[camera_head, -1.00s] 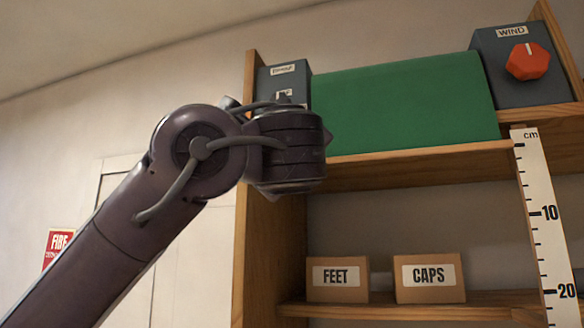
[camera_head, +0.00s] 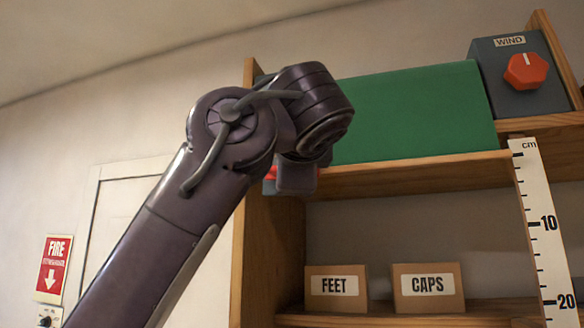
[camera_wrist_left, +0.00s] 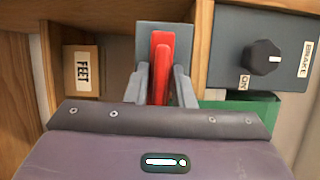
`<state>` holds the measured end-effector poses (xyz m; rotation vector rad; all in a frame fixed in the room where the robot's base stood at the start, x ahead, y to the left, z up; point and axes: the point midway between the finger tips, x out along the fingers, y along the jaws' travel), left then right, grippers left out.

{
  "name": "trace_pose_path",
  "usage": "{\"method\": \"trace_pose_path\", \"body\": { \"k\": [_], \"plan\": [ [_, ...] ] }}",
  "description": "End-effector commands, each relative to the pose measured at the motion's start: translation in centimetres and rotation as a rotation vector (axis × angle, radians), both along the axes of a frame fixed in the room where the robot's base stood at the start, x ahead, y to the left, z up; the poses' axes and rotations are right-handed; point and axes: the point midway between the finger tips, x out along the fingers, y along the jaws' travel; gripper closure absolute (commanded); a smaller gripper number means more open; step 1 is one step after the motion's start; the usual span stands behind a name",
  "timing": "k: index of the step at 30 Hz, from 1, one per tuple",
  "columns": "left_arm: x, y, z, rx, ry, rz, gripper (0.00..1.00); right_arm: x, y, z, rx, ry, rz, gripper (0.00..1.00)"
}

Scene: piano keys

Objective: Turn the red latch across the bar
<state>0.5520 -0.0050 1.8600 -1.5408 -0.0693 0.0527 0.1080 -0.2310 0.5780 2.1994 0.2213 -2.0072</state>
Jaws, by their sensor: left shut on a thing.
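The red latch (camera_wrist_left: 161,67) shows in the left wrist view in front of a grey plate (camera_wrist_left: 150,30) by the wooden shelf edge. My left gripper (camera_wrist_left: 161,92) has one grey finger on each side of the latch and is shut on it. In the head view a small red part of the latch (camera_head: 270,173) shows below my left wrist, at the left end of the upper shelf. The wrist hides most of the gripper there. I cannot make out the bar. My right gripper is in neither view.
A grey BRAKE box (camera_wrist_left: 262,35) with a black knob is close by. A green panel (camera_head: 415,110) and a WIND box (camera_head: 505,98) with a red knob stand on the upper shelf. FEET (camera_head: 337,300) and CAPS (camera_head: 428,303) boxes sit below. A ruler (camera_head: 545,230) hangs right.

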Motion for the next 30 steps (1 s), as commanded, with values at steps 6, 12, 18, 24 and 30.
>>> {"method": "trace_pose_path", "body": {
  "k": [6,12,18,24,30],
  "plan": [
    [0.07,0.02,-0.12,-0.038,0.016,0.002,1.0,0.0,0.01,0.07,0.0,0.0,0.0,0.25],
    [0.08,0.01,-0.16,-0.046,0.017,0.002,1.0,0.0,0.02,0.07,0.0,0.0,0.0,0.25],
    [0.09,0.01,-0.18,-0.045,0.018,0.003,1.0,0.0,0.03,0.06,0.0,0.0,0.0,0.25],
    [0.08,0.01,-0.15,-0.045,0.018,0.002,0.66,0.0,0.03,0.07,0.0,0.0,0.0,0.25],
    [-0.07,-0.01,-0.1,-0.043,0.015,0.001,0.66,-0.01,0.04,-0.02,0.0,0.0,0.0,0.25]
  ]
}}
